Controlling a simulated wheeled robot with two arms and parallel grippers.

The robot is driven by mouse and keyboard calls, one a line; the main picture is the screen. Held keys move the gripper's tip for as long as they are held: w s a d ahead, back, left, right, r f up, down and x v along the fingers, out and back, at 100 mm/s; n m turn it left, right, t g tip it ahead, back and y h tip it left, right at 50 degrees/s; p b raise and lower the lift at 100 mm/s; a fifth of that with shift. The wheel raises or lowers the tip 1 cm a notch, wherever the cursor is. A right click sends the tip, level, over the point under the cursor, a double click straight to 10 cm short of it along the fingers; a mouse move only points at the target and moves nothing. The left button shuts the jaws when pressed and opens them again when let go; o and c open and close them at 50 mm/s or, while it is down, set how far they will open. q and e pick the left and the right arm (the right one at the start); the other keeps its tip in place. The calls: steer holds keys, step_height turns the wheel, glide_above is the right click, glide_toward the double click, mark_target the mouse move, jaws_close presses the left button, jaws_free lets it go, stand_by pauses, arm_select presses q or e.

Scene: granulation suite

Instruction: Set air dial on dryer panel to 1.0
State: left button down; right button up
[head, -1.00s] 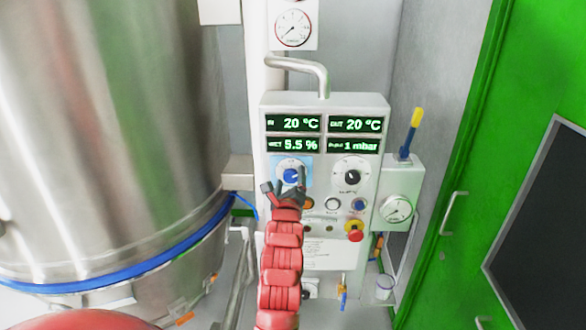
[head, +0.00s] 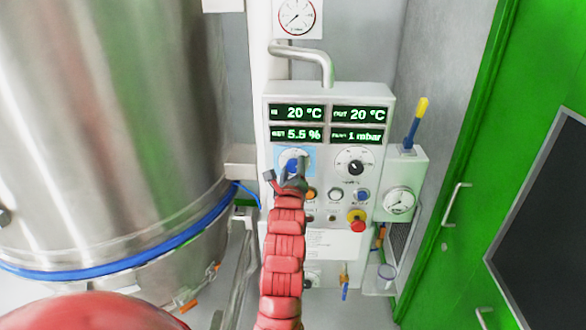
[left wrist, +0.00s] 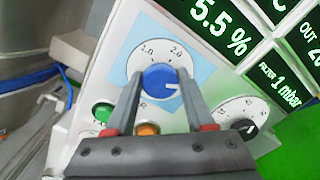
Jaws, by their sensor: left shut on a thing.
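The air dial is a blue knob (head: 290,160) on a light-blue patch at the left of the dryer panel (head: 269,205). In the left wrist view the knob (left wrist: 157,76) sits on a white scale marked 1.0 and 2.0 above it. The white mark on the knob points to the right in that view, away from the 1.0. My left gripper (head: 286,171) is at the knob, and in the left wrist view its fingers (left wrist: 159,80) lie one on each side, shut on it. It partly hides the knob in the head view. My right gripper is not in view.
A black dial (head: 355,162) is right of the blue one. Below are several buttons and a red emergency stop (head: 356,220). Displays (head: 297,134) sit above, reading 5.5 % and 1 mbar among others. A large steel vessel (head: 110,130) stands left, a green door (head: 455,150) right.

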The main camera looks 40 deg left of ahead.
arm_select(q)
steer(key=shift+f+b, duration=0.15)
steer(key=shift+b, duration=0.25)
steer(key=n+b, duration=0.3)
steer(key=b, duration=0.1)
steer(key=n+b, duration=0.3)
steer(key=b, duration=0.1)
steer(key=n+b, duration=0.3)
steer(key=b, duration=0.1)
steer(key=shift+f+b, duration=0.25)
steer(key=shift+b, duration=0.1)
steer(key=n+b, duration=1.1)
steer(key=b, duration=0.2)
steer(key=shift+f+n, duration=0.15)
steer(key=shift+n, duration=0.15)
steer(key=shift+n+b, duration=1.6)
steer(key=shift+b, duration=0.15)
steer(key=shift+r, duration=0.2)
steer(key=shift+c, duration=1.3)
jaws_free()
steer(key=shift+d, duration=0.1)
